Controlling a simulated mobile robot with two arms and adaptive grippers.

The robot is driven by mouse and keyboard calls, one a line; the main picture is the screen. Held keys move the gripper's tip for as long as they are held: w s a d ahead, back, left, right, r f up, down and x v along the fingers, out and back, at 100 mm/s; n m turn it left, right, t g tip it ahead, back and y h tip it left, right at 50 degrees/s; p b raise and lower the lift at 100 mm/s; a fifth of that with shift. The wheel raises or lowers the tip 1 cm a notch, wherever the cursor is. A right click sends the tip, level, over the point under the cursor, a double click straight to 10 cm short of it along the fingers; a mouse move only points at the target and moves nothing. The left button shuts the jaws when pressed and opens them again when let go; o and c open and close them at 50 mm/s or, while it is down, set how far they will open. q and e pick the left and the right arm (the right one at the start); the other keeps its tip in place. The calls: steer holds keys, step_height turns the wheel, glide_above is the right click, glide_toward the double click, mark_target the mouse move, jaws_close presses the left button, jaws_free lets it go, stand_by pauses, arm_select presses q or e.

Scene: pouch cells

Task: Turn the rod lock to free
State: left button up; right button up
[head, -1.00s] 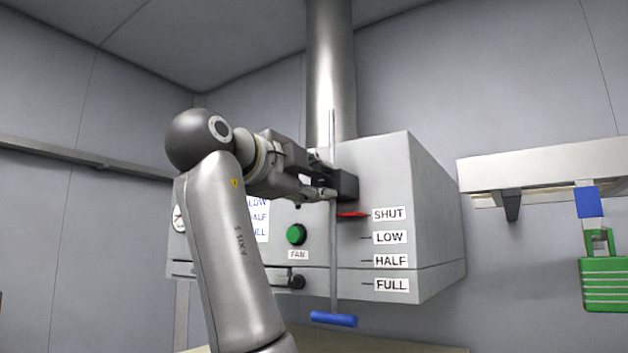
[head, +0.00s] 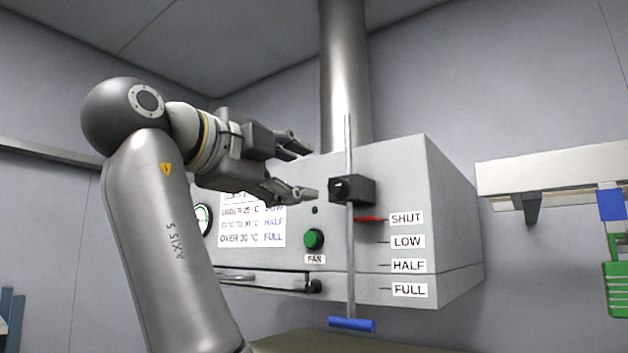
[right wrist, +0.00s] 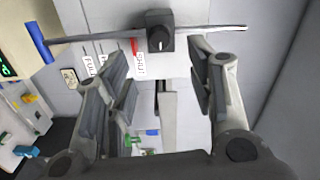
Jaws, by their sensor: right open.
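The rod lock (head: 352,189) is a black block with a small round knob on the front of the grey hood. The upright metal rod (head: 351,265) passes through it, with a blue handle (head: 352,325) at its lower end. A red pointer (head: 369,219) is level with the SHUT label (head: 406,218). My right gripper (head: 308,170) is open and empty, left of the lock and apart from it. In the right wrist view the lock (right wrist: 160,32) lies beyond the open fingers, with a pale mark on its knob (right wrist: 158,43). My left gripper is out of view.
The hood (head: 448,220) carries a green fan button (head: 314,239), a gauge (head: 203,219) and a printed chart (head: 250,222). A wall shelf (head: 550,172) is at the right, with a green item (head: 616,288) hanging below. The space right of the lock is clear.

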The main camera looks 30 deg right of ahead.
steer(key=shift+v, duration=1.05)
